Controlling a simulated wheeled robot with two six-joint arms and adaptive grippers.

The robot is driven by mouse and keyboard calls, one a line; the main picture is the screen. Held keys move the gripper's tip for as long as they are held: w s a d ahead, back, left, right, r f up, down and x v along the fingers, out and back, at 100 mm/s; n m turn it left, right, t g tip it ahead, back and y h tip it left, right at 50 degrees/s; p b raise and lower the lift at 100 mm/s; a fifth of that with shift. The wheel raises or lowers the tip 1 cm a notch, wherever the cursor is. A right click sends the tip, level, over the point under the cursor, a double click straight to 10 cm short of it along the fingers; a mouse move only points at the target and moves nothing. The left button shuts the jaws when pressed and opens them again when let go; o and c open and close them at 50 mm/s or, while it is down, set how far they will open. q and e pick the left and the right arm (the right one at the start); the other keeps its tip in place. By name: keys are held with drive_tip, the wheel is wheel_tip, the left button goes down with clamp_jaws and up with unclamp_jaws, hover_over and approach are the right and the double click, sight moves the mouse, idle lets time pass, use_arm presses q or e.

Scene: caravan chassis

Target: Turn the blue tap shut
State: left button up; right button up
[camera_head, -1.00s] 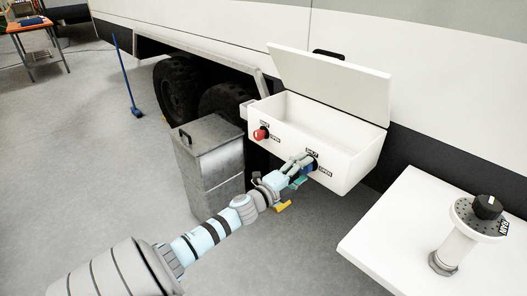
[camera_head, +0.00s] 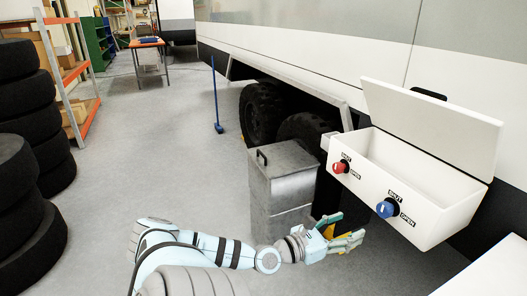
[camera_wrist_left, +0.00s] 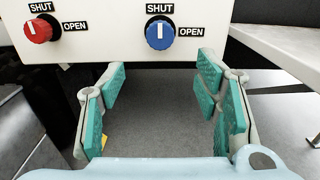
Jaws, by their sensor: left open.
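The blue tap (camera_head: 386,209) is a round knob on the front of a white open-lidded box (camera_head: 424,226), with SHUT above it and OPEN to its right. In the left wrist view the blue tap (camera_wrist_left: 160,34) has its white mark upright, pointing at SHUT. My left gripper (camera_head: 348,232) is open and empty, below and left of the tap in the head view and apart from it. In the left wrist view its teal-padded fingers (camera_wrist_left: 160,88) are spread wide below the tap. My right gripper is not in view.
A red tap (camera_head: 340,167) with the same labels sits left of the blue one. A grey metal bin (camera_head: 281,182) stands behind my left arm, near the wheels. A white table corner (camera_head: 490,275) is at the lower right.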

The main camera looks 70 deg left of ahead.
use_arm(q)
drive_tip(key=s+a+f+n+g+y+p, duration=0.2)
drive_tip(key=s+a+f+n+g, duration=0.3)
drive_tip(key=s+f+n, duration=0.3)
drive_tip(key=s+a+f+n+g+y+p, duration=0.1)
drive_tip(key=s+a+f+n+g+y, duration=0.3)
drive_tip(key=f, duration=1.2)
drive_tip(key=s+a+n, duration=0.3)
drive_tip(key=s+n, duration=0.2)
drive_tip(key=n, duration=0.1)
drive_tip(key=shift+a+f+n+g+p, duration=0.2)
drive_tip(key=shift+f+n+g+p, duration=0.1)
drive_tip(key=shift+g+p, duration=0.1)
